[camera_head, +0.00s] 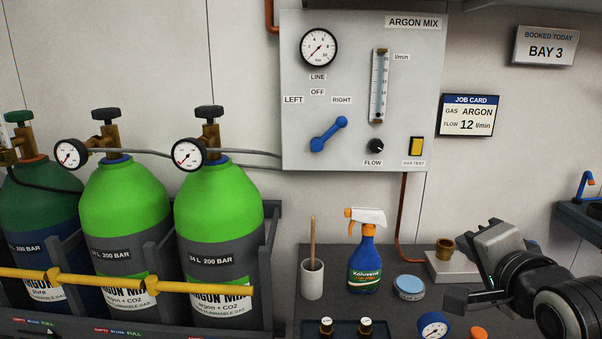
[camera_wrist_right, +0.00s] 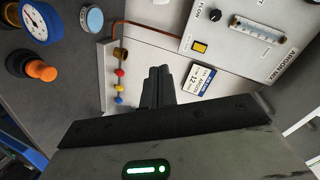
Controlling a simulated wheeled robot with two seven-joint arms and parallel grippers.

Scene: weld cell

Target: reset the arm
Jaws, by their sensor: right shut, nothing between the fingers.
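My right gripper (camera_wrist_right: 159,72) is shut and empty; its dark fingers lie together in the right wrist view. In the head view my right gripper (camera_head: 492,238) is at the lower right, in front of the wall and above the dark bench; its fingertips are hard to make out there. It is apart from the argon mix panel (camera_head: 436,150), which is up and to its left. My left gripper is not in view.
Green gas cylinders (camera_head: 219,206) stand at left behind a yellow bar (camera_head: 120,282). The bench holds a spray bottle (camera_head: 364,262), a cup (camera_head: 312,280), a blue-lidded tin (camera_head: 409,287) and a gauge (camera_head: 433,325). A brass fitting (camera_head: 444,248) sits close beside my right gripper.

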